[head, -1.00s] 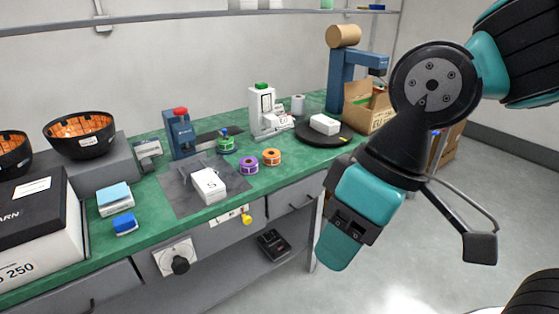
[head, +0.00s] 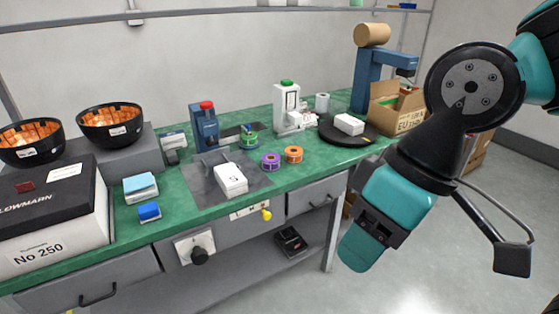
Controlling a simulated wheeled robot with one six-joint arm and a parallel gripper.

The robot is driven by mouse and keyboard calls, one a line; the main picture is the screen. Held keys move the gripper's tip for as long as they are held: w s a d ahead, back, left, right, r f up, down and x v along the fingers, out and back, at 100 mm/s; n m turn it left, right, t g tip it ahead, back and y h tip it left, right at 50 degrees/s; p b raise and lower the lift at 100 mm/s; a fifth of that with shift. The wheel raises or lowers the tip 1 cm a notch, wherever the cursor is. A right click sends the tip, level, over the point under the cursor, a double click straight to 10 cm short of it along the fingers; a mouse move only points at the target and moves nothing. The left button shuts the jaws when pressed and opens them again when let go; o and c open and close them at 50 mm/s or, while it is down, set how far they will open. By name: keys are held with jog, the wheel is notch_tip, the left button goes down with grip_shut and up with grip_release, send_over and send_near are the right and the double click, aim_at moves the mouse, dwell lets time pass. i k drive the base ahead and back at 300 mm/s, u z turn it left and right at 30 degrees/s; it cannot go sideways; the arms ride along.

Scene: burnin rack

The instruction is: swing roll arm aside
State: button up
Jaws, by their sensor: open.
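A blue stand (head: 367,80) with a brown roll (head: 372,35) on top stands at the back right of the green bench. An arm-like blue part (head: 392,59) reaches right from its upper end; I take this to be the roll arm, though its joint is too small to make out. My gripper (head: 366,238) hangs in front of the bench's right end, pointing down and left. It is open, holds nothing visible, and is well apart from the stand. Its two fingers are hard to tell apart from this side.
A cardboard box (head: 398,108) stands right beside the stand. A black round turntable (head: 350,138) bearing a white box (head: 349,124) is in front of it.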

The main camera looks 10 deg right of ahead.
aim_at(247, 128)
jog(key=u, duration=0.75)
jog(key=i, duration=1)
jog(key=z, duration=0.2)
